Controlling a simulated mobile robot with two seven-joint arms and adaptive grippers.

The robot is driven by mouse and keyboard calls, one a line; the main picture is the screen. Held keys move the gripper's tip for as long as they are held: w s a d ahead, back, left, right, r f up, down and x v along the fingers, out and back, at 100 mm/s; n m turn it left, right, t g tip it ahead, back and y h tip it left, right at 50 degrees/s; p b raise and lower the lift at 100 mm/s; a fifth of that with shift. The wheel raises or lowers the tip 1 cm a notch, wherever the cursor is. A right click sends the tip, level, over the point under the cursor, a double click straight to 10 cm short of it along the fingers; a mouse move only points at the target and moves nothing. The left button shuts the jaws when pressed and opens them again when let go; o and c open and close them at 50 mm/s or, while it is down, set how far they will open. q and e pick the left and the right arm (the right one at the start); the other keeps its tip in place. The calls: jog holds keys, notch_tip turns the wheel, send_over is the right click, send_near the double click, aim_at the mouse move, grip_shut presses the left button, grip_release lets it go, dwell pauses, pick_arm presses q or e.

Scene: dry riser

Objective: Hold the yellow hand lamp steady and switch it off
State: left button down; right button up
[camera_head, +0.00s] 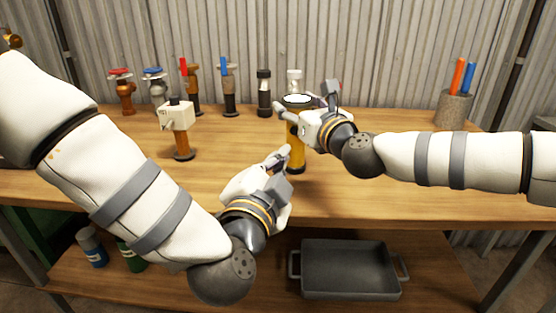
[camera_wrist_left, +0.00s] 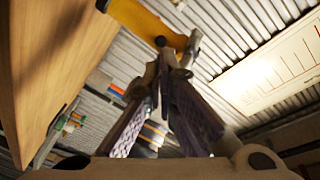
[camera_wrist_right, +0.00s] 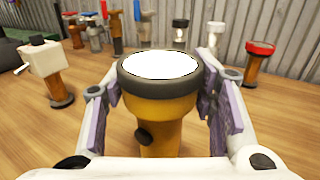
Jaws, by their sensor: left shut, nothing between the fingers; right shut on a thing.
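The yellow hand lamp (camera_head: 297,160) stands upright on the workbench, its round lens (camera_wrist_right: 160,64) facing up and bright white. My right gripper (camera_head: 304,104) is shut on the lamp's upper part, one finger on each side. A dark round button (camera_wrist_right: 144,135) sticks out of the lamp's body below the head. My left gripper (camera_head: 284,153) is shut and empty in front of the lower body. In the left wrist view, its fingertips (camera_wrist_left: 166,58) are close to the button (camera_wrist_left: 160,41) on the yellow body (camera_wrist_left: 135,17); I cannot tell whether they touch.
A white-headed fitting (camera_head: 177,117) stands on the bench to the left. Several valves and fittings (camera_head: 228,85) line the back. A grey cup with orange and blue sticks (camera_head: 453,107) stands at the right. A dark tray (camera_head: 350,270) sits on the lower shelf.

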pick_arm(q)
jog(key=w+d+m, duration=0.1)
jog(key=w+m, duration=0.5)
jog(key=m, duration=0.1)
jog(key=shift+m, duration=0.4)
jog(key=shift+w+d, duration=0.15)
jog(key=shift+w, duration=0.55)
dwell(1.0)
send_near(293, 131)
jog(key=shift+s, duration=0.4)
dwell(0.4)
dwell(1.4)
